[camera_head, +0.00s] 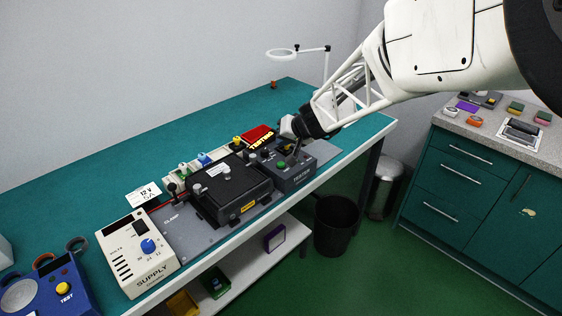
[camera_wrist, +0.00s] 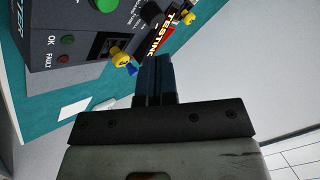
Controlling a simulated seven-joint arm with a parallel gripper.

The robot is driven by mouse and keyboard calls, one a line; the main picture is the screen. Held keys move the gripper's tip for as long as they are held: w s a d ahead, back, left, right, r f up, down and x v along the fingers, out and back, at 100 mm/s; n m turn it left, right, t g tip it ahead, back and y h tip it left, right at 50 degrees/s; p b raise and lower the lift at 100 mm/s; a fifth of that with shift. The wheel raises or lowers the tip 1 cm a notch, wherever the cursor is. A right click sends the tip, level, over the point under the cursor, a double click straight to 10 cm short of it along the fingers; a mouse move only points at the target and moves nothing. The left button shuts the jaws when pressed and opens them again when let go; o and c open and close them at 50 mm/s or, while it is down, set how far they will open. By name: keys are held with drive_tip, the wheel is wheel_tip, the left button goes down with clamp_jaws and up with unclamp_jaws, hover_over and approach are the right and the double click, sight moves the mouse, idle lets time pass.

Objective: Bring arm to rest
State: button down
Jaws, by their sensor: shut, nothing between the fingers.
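My gripper (camera_head: 297,143) is at the right part of the teal bench, over the tester box (camera_head: 290,171) in the head view. In the wrist view, my gripper (camera_wrist: 153,62) shows its dark fingers together with nothing between them. The tester box (camera_wrist: 65,30) lies to the upper left there, with its OK and FAULT lights and a green button. A yellow knob (camera_wrist: 119,57) shows close to the fingertips. I cannot tell whether the fingers touch anything.
A red TESTING sign (camera_head: 259,136), a black clamp fixture (camera_head: 228,190) and a white supply box (camera_head: 138,254) stand on the bench (camera_head: 100,190). A ring lamp (camera_head: 283,52) stands behind. A bin (camera_head: 336,225) and a drawer cabinet (camera_head: 480,165) are at right.

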drive_tip(key=s+d+r+g+h, duration=0.1)
drive_tip(key=s+d+r, duration=0.35)
drive_tip(key=s, duration=0.45)
drive_tip(key=s+d+r+g+h, duration=0.1)
drive_tip(key=s+d+r, duration=0.35)
drive_tip(key=s, duration=0.45)
drive_tip(key=s+d+h, duration=0.2)
drive_tip(key=s+d, duration=0.3)
drive_tip(key=s, duration=0.5)
drive_tip(key=s+d+r+m+g+h, duration=0.1)
drive_tip(key=s+d+h, duration=0.2)
drive_tip(key=s, duration=0.8)
drive_tip(key=shift+s+d, duration=0.2)
drive_tip(key=shift+d, duration=0.95)
